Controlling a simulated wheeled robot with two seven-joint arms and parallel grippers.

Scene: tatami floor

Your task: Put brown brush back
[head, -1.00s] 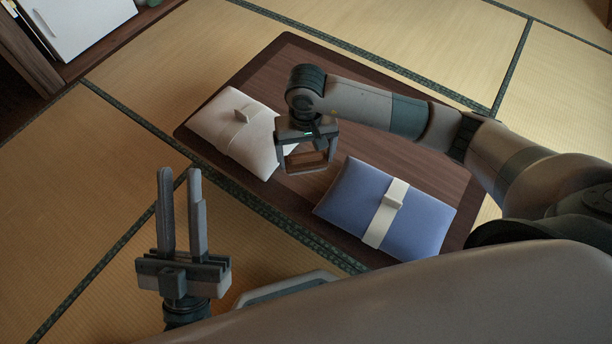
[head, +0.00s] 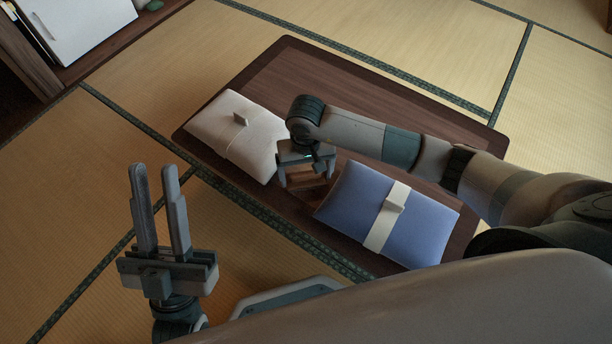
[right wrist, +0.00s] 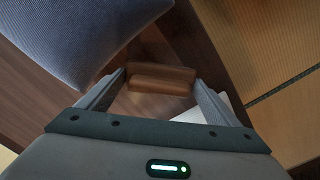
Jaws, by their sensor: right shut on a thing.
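The brown brush (right wrist: 162,79) is a small reddish-brown block in the right wrist view, spanning the gap between my right fingertips. My right gripper (head: 307,180) is shut on it, between the white cushion and the blue cushion at the low dark table (head: 400,127). The brush also shows dimly between the fingers in the head view (head: 306,172). I cannot tell whether it touches the tabletop. My left gripper (head: 154,168) is open and empty, fingers upright, over the tatami left of the table.
A white cushion-like bundle (head: 250,150) with a raised tab lies left of the right gripper. A blue one (head: 350,196) with a cream band lies right of it. The table's back part is clear.

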